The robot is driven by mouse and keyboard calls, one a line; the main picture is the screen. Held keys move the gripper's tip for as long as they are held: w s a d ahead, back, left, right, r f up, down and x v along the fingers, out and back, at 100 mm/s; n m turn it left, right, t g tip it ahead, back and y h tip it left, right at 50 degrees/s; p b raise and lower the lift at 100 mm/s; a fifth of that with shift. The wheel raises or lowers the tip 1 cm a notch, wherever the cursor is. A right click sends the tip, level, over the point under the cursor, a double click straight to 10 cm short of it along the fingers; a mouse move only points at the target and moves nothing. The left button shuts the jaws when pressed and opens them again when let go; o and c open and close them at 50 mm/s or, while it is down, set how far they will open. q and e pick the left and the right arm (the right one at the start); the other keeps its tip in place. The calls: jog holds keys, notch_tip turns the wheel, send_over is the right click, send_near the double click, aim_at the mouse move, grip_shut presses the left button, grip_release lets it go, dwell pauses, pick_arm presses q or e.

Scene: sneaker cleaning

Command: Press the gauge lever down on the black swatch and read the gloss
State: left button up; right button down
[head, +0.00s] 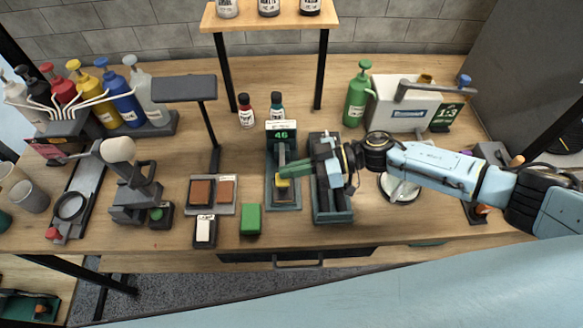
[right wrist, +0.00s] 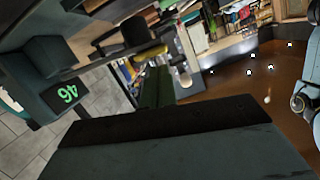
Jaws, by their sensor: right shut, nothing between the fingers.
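The gloss gauge (head: 281,130) stands at the middle of the bench, its green display showing 46. The display also shows, turned on its side, in the right wrist view (right wrist: 68,92). A grey lever (head: 281,154) runs down the front of the gauge above its dark green base (head: 284,206). A yellow piece (head: 283,182) shows at the lower end, under my gripper. My right gripper (head: 287,171) is shut and empty, reaching in from the right at the lever's lower end; whether it touches is hard to tell. No black swatch is clearly visible at the gauge. My left gripper is out of view.
A dark tray (head: 333,216) stands just right of the gauge, below my right wrist. Brown swatches (head: 201,191) lie on a grey plate at left, with a green block (head: 251,219) nearer the front. A lamp post (head: 210,120) and small bottles (head: 246,112) stand behind.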

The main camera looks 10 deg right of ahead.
jog(key=s+d+r+p, duration=0.1)
jog(key=d+r, duration=0.4)
jog(key=d, duration=0.4)
jog(key=shift+d+r, duration=0.2)
jog(key=shift+d, duration=0.2)
